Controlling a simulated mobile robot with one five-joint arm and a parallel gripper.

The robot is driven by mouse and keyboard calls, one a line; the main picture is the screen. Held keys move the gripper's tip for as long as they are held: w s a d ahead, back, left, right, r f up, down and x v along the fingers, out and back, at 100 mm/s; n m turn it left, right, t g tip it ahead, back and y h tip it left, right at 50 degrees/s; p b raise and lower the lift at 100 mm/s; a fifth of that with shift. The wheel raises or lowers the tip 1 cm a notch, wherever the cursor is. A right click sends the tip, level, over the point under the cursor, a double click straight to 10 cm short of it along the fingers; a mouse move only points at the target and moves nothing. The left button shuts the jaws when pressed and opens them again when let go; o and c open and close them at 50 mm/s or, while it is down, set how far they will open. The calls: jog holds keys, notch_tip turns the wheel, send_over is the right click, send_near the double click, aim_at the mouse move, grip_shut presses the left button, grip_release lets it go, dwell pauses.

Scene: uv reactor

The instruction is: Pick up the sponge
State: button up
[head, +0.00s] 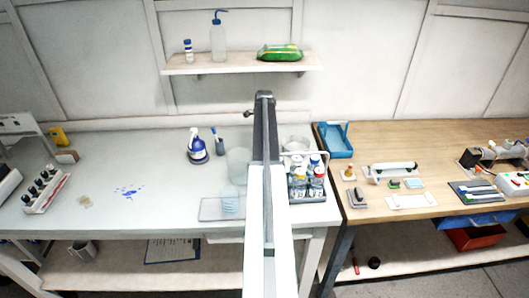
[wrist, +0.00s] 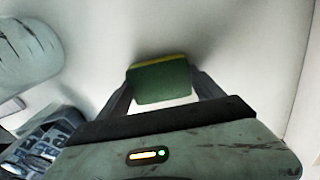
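The sponge (wrist: 160,82), green with a yellow layer along its far edge, sits between the two fingers of my gripper (wrist: 162,84) in the wrist view. The fingers lie along its left and right sides with no clear gap. I cannot tell whether they press on it or only stand around it. A pale surface with a soft shadow lies behind the sponge; whether the sponge touches it is unclear. In the head view my arm reaches over the white bench (head: 150,160) and hides the gripper and the sponge.
A clear beaker (head: 238,165) stands left of my arm, and a rack of bottles (head: 307,180) close on its right. A blue bottle (head: 197,147) stands farther left. A shelf (head: 235,63) hangs on the wall behind. A wooden bench (head: 440,140) adjoins on the right.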

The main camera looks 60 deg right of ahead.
jog(key=c, duration=0.6)
notch_tip(320, 180, up, 13)
jog(key=p, duration=1.3)
jog(key=s, duration=1.2)
jog(key=s+a+f+b, duration=0.1)
jog(key=s, duration=0.5)
